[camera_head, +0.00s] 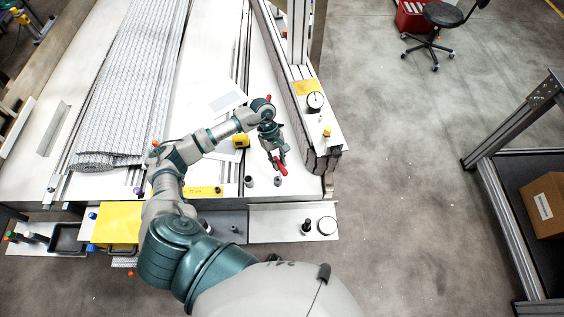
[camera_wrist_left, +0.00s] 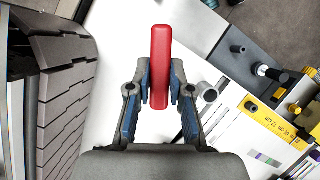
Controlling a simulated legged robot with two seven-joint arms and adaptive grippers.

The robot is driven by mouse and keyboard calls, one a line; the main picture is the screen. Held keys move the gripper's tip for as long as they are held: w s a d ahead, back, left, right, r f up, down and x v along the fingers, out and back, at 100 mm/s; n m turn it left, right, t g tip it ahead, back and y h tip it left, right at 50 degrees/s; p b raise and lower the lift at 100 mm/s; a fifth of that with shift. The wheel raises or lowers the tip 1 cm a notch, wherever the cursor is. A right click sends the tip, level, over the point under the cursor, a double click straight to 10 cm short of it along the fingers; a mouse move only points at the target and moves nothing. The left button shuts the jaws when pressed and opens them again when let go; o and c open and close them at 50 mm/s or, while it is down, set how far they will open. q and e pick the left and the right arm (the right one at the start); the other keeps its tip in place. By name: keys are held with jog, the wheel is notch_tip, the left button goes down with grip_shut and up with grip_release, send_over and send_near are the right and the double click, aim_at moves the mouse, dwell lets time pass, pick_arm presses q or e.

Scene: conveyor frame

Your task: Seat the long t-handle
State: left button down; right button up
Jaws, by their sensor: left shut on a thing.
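The red t-handle (camera_head: 281,168) is gripped by my left gripper (camera_head: 277,158) above the pale worktop, near its front right corner. In the left wrist view its red bar (camera_wrist_left: 161,50) stands lengthwise between the two blue-padded fingers (camera_wrist_left: 160,88), which are shut on it. Its stem is hidden from both views. Two short grey cylinders stand on the worktop: one (camera_head: 277,181) close below the handle in the head view, another (camera_head: 249,181) to its left. A grey hollow cylinder (camera_wrist_left: 208,92) shows right of the fingers in the wrist view. My right gripper is not seen.
A yellow block (camera_head: 241,142) stands left of the gripper. A lower shelf (camera_head: 270,221) with a black knob (camera_head: 307,226) lies in front.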

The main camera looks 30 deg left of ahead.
pick_arm(q)
jog(key=shift+a+b, duration=0.7)
jog(key=shift+a, duration=0.15)
jog(key=shift+a+f+b, duration=0.15)
jog(key=shift+f+b, duration=0.35)
jog(key=shift+b, duration=0.05)
jog(key=shift+r, duration=0.25)
jog(key=shift+d, duration=0.8)
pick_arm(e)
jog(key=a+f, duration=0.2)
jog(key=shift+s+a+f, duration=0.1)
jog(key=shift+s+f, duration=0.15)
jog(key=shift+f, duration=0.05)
